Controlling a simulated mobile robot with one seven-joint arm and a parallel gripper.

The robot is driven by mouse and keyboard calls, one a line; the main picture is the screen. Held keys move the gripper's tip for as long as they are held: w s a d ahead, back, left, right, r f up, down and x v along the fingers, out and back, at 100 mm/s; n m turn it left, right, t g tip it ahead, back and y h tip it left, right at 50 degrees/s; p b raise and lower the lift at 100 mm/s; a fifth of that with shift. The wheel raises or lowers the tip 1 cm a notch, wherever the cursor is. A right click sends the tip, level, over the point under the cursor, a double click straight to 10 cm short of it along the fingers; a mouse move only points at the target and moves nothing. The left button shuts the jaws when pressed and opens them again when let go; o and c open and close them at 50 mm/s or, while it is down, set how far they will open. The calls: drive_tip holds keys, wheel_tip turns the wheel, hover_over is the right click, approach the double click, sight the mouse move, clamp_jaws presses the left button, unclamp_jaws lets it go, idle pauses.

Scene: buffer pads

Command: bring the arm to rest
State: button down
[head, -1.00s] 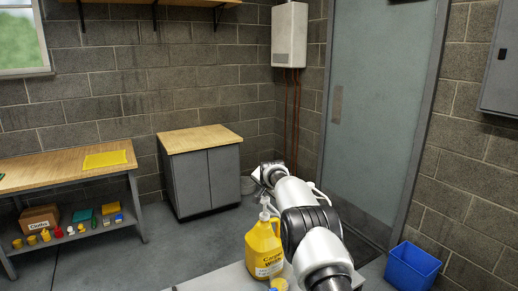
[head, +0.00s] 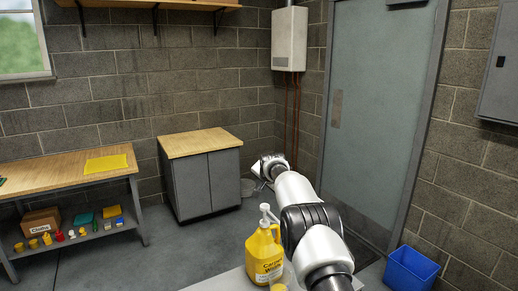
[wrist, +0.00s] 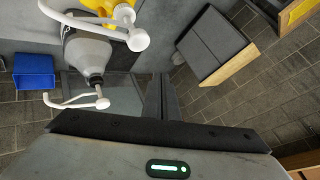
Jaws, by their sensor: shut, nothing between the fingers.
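My gripper (wrist: 162,97) shows in the wrist view as dark fingers, closed together, with nothing between them. In the wrist view yellow jug parts (wrist: 122,12) show at the top edge, and a grey bottle (wrist: 88,54) with a white pump is left of the fingers.
A light grey surface (head: 222,283) bears the jug. A blue bin (head: 411,268) stands on the floor at right. A grey cabinet with a wooden top (head: 205,142) and a workbench (head: 60,174) with a yellow mat stand at left. The floor between is clear.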

drive_tip(key=s+d+r+n+g, duration=0.1)
drive_tip(key=s+d+r+n, duration=0.15)
drive_tip(key=s+r, duration=0.7)
drive_tip(key=s+d+r+n, duration=0.1)
drive_tip(key=s+d+r, duration=0.3)
drive_tip(key=s+r, duration=0.6)
drive_tip(key=s+d+r, duration=0.2)
drive_tip(key=s+r, duration=0.3)
drive_tip(key=s, duration=0.4)
drive_tip(key=s+d+f+n+g, duration=0.1)
drive_tip(key=s+f, duration=0.2)
drive_tip(key=s, duration=0.8)
drive_tip(key=s+d+f+n, duration=0.1)
drive_tip(key=s+f+n, duration=0.1)
drive_tip(key=s, duration=0.9)
drive_tip(key=s+d+f+n+g, duration=0.1)
drive_tip(key=s+f, duration=0.3)
drive_tip(key=s, duration=0.8)
drive_tip(key=shift+g+h, duration=0.3)
drive_tip(key=shift+h, duration=0.1)
drive_tip(key=shift+a+n, duration=0.1)
drive_tip(key=shift+n, duration=0.15)
